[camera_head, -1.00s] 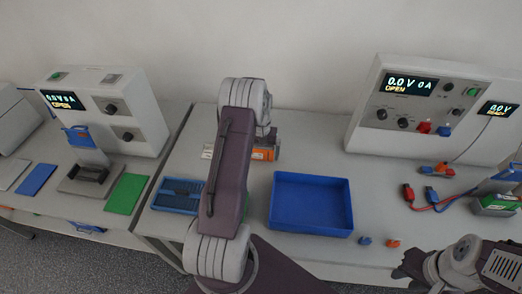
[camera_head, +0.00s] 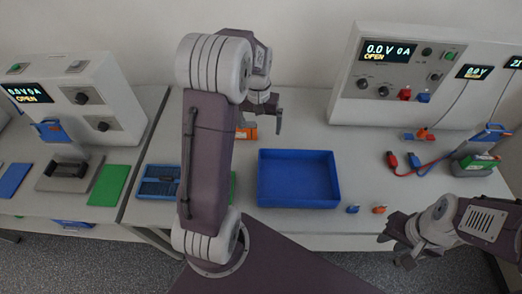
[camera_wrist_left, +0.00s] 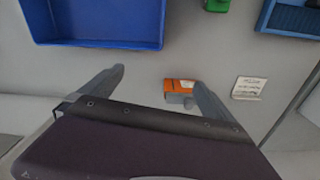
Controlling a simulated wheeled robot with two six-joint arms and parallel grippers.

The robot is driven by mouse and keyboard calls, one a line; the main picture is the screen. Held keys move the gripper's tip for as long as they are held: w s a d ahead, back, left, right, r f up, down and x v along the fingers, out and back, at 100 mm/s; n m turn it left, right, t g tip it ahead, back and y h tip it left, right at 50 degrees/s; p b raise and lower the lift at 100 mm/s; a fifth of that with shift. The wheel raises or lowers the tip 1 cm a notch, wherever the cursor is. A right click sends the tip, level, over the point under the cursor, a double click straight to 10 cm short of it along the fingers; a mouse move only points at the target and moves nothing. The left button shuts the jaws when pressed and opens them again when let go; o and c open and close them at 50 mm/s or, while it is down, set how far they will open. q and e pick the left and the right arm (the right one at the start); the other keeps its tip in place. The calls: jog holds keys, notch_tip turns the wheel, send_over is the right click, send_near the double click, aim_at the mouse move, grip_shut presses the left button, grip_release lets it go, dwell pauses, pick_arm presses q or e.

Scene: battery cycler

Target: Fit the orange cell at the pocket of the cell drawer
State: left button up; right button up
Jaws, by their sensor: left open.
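The orange cell (camera_head: 246,133) lies on the middle table, partly hidden behind my left arm in the head view. In the left wrist view the orange cell (camera_wrist_left: 178,86) shows beyond my open left gripper (camera_wrist_left: 158,78), close to the right finger. In the head view my left gripper (camera_head: 265,110) is right of the cell and looks raised, with nothing held. A grey fixture with a dark pocket, seemingly the cell drawer (camera_head: 48,183), sits before the left instrument. My right gripper (camera_head: 395,238) is at the lower right; its jaw opening is unclear.
An empty blue bin (camera_head: 298,201) stands right of my left arm. A blue slotted tray (camera_head: 157,190) and a green mat (camera_head: 108,185) lie to the left, with a gap between tables. Red and blue leads (camera_head: 415,163) lie right.

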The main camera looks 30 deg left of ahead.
pick_arm(q)
jog(key=s+d+f+m, duration=0.2)
jog(key=s+d+m, duration=0.1)
jog(key=s+d, duration=0.9)
jog(key=shift+s+f+m+t, duration=0.3)
jog(key=shift+s+t, duration=0.1)
jog(key=shift+s, duration=0.7)
pick_arm(e)
jog(key=shift+d, duration=0.1)
jog(key=shift+d, duration=0.1)
